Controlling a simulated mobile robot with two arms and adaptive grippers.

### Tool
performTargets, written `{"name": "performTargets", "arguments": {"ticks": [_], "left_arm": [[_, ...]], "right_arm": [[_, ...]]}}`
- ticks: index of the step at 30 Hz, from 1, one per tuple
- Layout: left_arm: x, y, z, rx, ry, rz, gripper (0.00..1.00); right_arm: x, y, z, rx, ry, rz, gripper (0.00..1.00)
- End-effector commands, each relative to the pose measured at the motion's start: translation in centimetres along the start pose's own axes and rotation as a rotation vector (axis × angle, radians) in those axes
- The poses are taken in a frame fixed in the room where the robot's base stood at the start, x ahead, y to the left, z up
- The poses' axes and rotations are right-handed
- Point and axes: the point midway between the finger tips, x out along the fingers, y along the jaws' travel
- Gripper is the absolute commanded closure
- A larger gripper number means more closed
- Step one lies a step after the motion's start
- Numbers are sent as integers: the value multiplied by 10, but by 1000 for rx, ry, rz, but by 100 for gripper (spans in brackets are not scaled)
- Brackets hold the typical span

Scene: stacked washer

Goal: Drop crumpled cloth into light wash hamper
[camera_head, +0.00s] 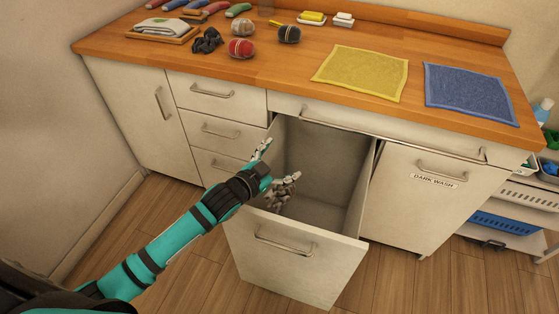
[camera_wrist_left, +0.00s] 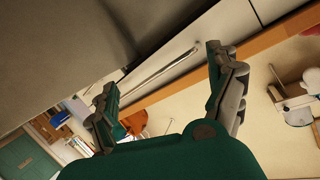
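My left gripper (camera_head: 279,168) is over the left part of a pulled-out white bin (camera_head: 296,262), left of the closed door labelled DARK WASH (camera_head: 425,190). No light wash label shows on the bin. In the left wrist view the gripper (camera_wrist_left: 170,88) has its fingers wide apart with nothing between them. A dark crumpled cloth-like thing (camera_head: 207,41) lies on the wooden counter. The bin's visible inside looks bare; its lower front part is hidden by the front panel and my gripper. My right gripper is in neither view.
The counter (camera_head: 270,75) also holds a yellow cloth (camera_head: 361,72), a blue cloth (camera_head: 468,93), a red ball (camera_head: 241,48) and a dark ball (camera_head: 289,34). A shelf with a blue basket (camera_head: 502,224) stands at right. Wooden floor is clear before the cabinets.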

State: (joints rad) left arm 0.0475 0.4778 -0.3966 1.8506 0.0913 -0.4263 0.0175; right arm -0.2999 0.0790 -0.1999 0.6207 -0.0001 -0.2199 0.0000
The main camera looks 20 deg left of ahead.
Motion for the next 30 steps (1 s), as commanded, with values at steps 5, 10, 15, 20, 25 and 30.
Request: {"name": "performTargets", "arguments": {"ticks": [5, 10, 15, 20, 25, 30], "left_arm": [[0, 0, 0, 0, 0, 0, 4], [-2, 0, 1, 0, -1, 0, 4], [-24, 1, 2, 0, -3, 1, 4], [-59, 1, 2, 0, -4, 2, 4], [-93, 1, 1, 1, -3, 2, 4], [-114, 0, 1, 0, -2, 0, 4]], "right_arm": [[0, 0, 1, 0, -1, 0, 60], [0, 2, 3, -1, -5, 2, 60], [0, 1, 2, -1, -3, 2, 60], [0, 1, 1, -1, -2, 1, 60], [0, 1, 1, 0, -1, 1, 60], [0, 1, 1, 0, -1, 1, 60]]}}
